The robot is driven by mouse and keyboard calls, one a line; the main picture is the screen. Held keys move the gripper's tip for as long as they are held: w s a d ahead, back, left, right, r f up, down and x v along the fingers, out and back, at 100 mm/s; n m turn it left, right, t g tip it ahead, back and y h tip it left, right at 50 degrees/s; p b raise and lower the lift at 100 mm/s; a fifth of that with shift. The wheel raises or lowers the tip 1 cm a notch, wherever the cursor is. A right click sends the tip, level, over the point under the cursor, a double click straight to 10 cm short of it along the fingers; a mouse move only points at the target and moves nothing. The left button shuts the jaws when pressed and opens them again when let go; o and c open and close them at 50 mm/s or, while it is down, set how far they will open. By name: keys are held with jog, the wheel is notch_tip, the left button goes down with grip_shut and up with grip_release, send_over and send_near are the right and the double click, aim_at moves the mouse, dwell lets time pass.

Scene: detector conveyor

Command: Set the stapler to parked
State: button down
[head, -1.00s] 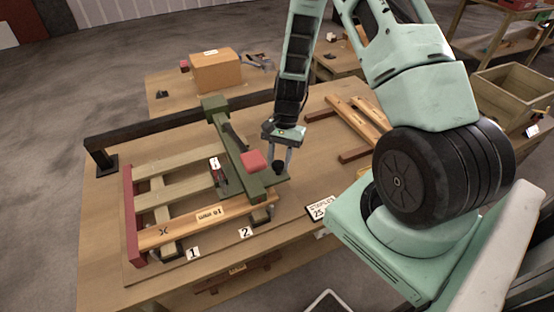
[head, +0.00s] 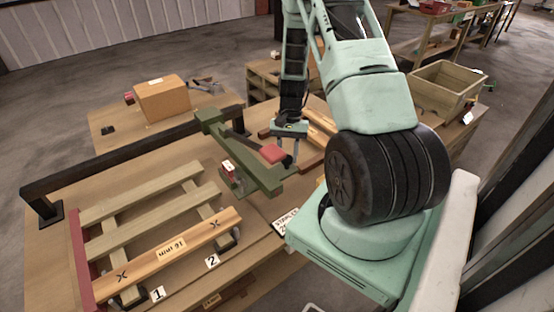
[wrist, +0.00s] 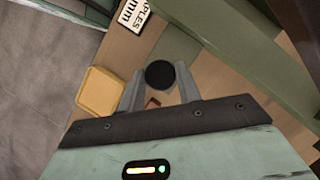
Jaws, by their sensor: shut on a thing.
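The stapler (head: 258,175) is a long green beam with a red block (head: 272,153) on top and a small red-and-white part on its left side. Its far end sits on a black rail (head: 130,152). It stands to the right of the slatted wooden frame (head: 205,228), clear of the slats. My gripper (head: 289,155) is at the stapler's near right end. In the wrist view its two fingers close on a round black knob (wrist: 160,75). The finger contact is partly hidden in the head view.
Labels 1 (head: 158,294) and 2 (head: 212,262) mark the bench's front edge. A staples sign (head: 284,222) lies to the right of them. Loose timber lies behind my gripper. A cardboard box (head: 163,98) stands on a table behind the rail.

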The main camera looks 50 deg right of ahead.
jog(key=shift+s+d, duration=0.1)
jog(key=shift+d, duration=0.3)
jog(key=c, duration=1)
grip_release()
jog(key=shift+d, duration=0.15)
jog(key=shift+r, duration=0.15)
jog(key=b+v, duration=0.4)
jog(key=v, duration=1.3)
